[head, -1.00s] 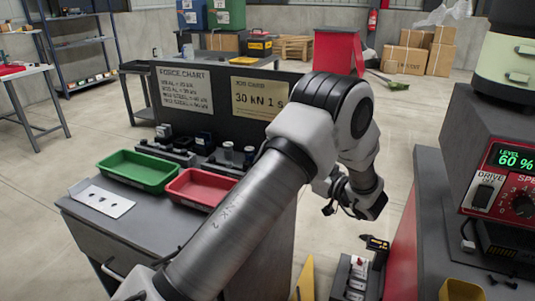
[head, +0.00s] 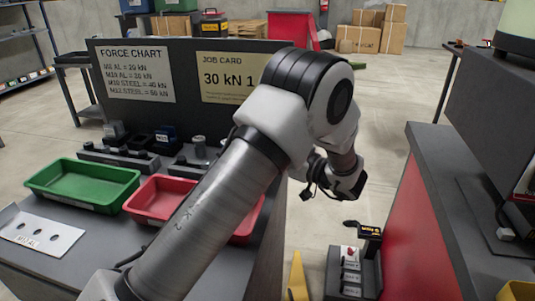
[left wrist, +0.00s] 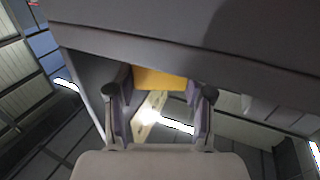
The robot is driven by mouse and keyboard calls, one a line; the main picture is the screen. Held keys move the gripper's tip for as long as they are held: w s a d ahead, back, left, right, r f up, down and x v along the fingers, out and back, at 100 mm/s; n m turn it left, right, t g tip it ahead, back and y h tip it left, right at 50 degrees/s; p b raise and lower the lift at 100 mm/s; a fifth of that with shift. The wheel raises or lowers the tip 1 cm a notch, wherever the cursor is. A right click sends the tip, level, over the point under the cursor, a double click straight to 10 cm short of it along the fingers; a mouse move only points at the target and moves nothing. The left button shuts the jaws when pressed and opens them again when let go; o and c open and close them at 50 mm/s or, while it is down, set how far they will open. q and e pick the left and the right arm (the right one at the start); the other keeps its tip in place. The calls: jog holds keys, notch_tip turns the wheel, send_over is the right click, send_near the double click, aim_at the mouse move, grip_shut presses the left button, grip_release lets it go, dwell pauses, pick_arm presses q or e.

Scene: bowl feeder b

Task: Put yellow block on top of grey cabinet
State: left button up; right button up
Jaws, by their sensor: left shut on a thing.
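In the left wrist view my left gripper (left wrist: 161,93) has its two fingers on either side of a yellow block (left wrist: 160,78) and is shut on it. The block's upper part is cut off by a wide dark grey surface (left wrist: 190,35); I cannot tell which piece of furniture that is. In the head view my left arm crosses the middle and its wrist hangs right of the bench; the fingers and block cannot be made out there. A grey bench (head: 265,255) stands at the left; I cannot tell whether it is the grey cabinet. My right gripper is not in view.
A green tray (head: 82,183) and a red tray (head: 150,200) sit on the bench, with a perforated white plate (head: 38,236). A red cabinet with a dark top (head: 430,210) stands right. A tool holder (head: 352,275) and a yellow wedge (head: 297,275) are low centre. Floor shows between.

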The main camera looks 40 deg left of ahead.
pick_arm(q)
jog(key=shift+f, duration=0.1)
jog(key=o, duration=1)
jog(key=shift+a+f, duration=0.1)
jog(key=shift+f, duration=0.05)
jog(key=shift+c, duration=0.2)
jog(key=shift+w+d+r, duration=0.1)
jog(key=shift+d+r, duration=0.15)
jog(key=w+d+p, duration=0.1)
jog(key=d, duration=1)
jog(key=shift+d, duration=0.3)
jog(key=shift+w, duration=0.1)
